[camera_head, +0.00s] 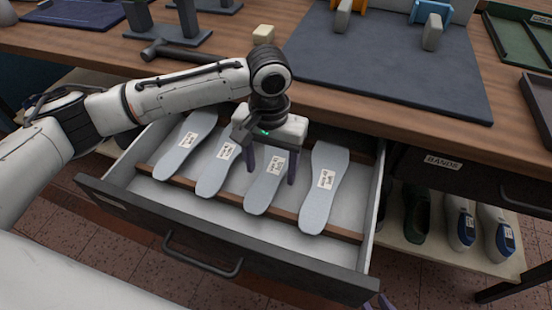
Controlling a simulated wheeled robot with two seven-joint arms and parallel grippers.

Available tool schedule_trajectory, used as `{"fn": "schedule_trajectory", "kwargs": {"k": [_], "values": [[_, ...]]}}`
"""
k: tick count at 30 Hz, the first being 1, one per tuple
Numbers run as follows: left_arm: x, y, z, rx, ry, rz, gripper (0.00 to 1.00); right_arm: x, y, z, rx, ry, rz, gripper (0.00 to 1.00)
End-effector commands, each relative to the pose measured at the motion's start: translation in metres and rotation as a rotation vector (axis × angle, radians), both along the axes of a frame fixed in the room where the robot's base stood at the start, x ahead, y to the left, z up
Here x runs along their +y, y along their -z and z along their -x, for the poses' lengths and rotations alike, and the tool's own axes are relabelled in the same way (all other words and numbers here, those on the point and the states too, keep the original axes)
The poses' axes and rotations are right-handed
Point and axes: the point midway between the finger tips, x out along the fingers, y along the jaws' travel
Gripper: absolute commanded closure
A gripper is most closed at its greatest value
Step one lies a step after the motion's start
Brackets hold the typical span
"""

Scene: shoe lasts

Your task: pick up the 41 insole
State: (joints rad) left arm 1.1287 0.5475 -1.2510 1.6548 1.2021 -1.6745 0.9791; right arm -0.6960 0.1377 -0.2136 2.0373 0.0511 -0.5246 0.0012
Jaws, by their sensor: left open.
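Several light grey insoles lie side by side in the open drawer (225,233), each with a small white label too small to read, so I cannot tell which is the 41. From left to right they are the first insole (174,163), the second insole (209,184), the third insole (261,198) and the fourth insole (314,212). My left gripper (271,177) is open and empty, pointing down over the third insole, its fingers on either side of it. It hides that insole's upper end. Small purplish tips at the bottom edge may be my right gripper (377,302).
The wooden bench (400,112) above the drawer carries a dark mat (390,75), a hammer (185,52) and stands. A green tray (520,35) is at the right. Shoes (460,225) stand on a shelf right of the drawer.

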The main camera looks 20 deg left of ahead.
Motion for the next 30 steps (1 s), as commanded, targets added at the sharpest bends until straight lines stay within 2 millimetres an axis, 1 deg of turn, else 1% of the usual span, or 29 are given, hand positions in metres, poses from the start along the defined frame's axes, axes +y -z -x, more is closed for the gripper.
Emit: {"fn": "schedule_trajectory", "kwargs": {"k": [9, 19, 20, 21, 23, 27, 30], "values": [[-0.0001, 0.0011, 0.0002, 0.001, 0.0, 0.0, 0.36, -0.0001, -0.0045, 0.0017, 0.004, 0.0, 0.001, 0.72], [-0.0002, 0.0021, 0.0001, 0.0, 0.0, 0.0, 0.36, -0.0001, -0.0039, 0.0032, 0.006, -0.001, 0.0, 0.72], [-0.0002, 0.0021, 0.0001, 0.0, 0.0, 0.0, 0.39, -0.0001, -0.0039, 0.0032, 0.006, -0.001, 0.0, 0.72], [-0.0002, 0.0021, 0.0002, 0.0, 0.0, 0.0, 0.46, -0.0001, -0.0039, 0.0032, 0.006, -0.001, 0.0, 0.72], [-0.0002, 0.0021, 0.0002, 0.0, 0.0, 0.0, 0.56, -0.0001, -0.0039, 0.0032, 0.006, -0.001, 0.0, 0.72], [-0.0002, 0.0021, 0.0002, 0.0, 0.001, 0.0, 0.79, 0.0001, -0.0039, 0.0031, 0.006, -0.001, 0.0, 0.72], [-0.0002, 0.0019, 0.0001, 0.0, 0.0, 0.0, 0.79, 0.0001, -0.004, 0.003, 0.006, -0.001, 0.0, 0.72]]}}
